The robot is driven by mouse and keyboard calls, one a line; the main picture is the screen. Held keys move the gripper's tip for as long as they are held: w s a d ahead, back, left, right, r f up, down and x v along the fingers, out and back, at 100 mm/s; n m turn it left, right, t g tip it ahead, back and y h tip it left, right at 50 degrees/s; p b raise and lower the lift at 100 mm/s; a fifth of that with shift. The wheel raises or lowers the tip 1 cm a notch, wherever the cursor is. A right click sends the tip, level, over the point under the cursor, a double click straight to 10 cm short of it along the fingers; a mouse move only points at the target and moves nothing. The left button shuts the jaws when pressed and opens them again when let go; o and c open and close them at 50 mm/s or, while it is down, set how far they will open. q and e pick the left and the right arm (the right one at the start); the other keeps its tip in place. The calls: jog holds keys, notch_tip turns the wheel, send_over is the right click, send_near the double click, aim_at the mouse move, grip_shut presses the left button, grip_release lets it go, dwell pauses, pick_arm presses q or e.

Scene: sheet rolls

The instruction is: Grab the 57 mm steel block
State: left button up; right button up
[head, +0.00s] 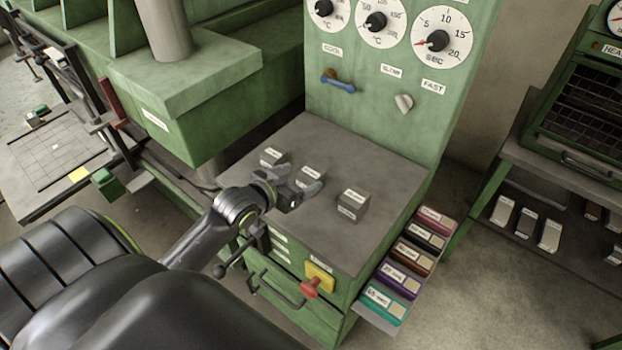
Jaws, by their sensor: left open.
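Three grey steel blocks with white labels stand on the grey top of the green cabinet: a left block (272,158), a middle block (311,175) and a larger-looking right block (353,206). The labels are too small to read, so I cannot tell which is 57 mm. My left gripper (298,181) is open over the cabinet top, just in front of the middle block. Its fingers point at that block, one on each side, and hide its lower part. I cannot tell whether they touch it. My right gripper is not in view.
The green dial panel (405,100) rises behind the blocks, with a blue-handled lever (338,82). A red knob on a yellow plate (318,280) sticks out in front. Coloured labelled bars (400,281) sit on a side rack. The cabinet top (375,165) is clear behind the right block.

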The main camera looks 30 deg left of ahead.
aim_at(311, 172)
pick_arm(q)
jog(key=shift+f+p+x, duration=0.15)
jog(key=shift+p+x, duration=0.05)
jog(key=shift+x, duration=1.35)
jog(key=shift+f+p+x, duration=0.15)
jog(key=shift+p+x, duration=0.05)
jog(key=shift+x, duration=1.35)
jog(key=shift+s+a, duration=0.1)
jog(key=shift+s, duration=0.05)
jog(key=shift+c, duration=0.5)
grip_shut()
jog(key=shift+r, duration=0.2)
